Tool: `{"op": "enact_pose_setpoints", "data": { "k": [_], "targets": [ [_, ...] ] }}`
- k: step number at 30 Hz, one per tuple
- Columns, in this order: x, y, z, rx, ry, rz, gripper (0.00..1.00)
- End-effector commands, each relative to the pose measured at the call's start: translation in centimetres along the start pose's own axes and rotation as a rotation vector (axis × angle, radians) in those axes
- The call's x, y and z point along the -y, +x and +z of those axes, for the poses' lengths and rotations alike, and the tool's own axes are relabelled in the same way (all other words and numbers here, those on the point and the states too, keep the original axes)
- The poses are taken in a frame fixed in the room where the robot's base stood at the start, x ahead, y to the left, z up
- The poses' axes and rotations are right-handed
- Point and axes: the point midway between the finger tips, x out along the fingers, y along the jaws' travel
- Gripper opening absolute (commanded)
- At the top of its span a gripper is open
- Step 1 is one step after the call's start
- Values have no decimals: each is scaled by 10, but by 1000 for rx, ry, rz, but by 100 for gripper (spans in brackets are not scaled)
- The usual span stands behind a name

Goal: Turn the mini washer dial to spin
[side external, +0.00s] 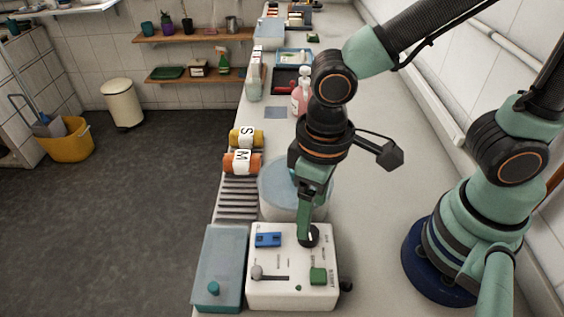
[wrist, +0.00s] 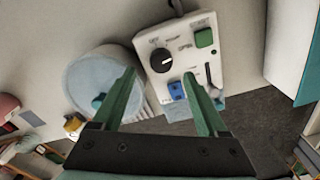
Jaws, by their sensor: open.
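The mini washer's white control box (side external: 290,262) stands at the near end of the counter. It also shows in the wrist view (wrist: 185,62). Its round black dial (wrist: 165,62) has a pale mark on its face; the small printed labels around it are hard to read. In the side view the dial (side external: 309,239) is partly hidden by my gripper (side external: 307,232). In the wrist view my gripper (wrist: 159,74) is open, with its green fingers spread apart and the dial in line with the gap. I cannot tell whether a finger touches the dial.
The box also carries a blue switch (side external: 268,240), a green button (side external: 318,276) and a slider lever (side external: 258,272). A round translucent tub (side external: 275,195) stands behind it. A teal-lidded container (side external: 217,265) is at its left. Orange (side external: 240,162) and yellow rolls lie farther back.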

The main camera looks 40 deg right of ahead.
Motion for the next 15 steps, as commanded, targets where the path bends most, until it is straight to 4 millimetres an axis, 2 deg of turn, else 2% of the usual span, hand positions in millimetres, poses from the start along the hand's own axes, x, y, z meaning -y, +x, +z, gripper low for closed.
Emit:
{"op": "enact_pose_setpoints", "data": {
  "k": [1,6,9,15],
  "targets": [
    [1,-13,-2,-8,1,-3,76],
    [0,-44,-2,-7,2,-3,76],
    [0,-58,-1,-5,2,-2,76],
    [0,-70,-1,-2,2,-1,76]
  ]
}}
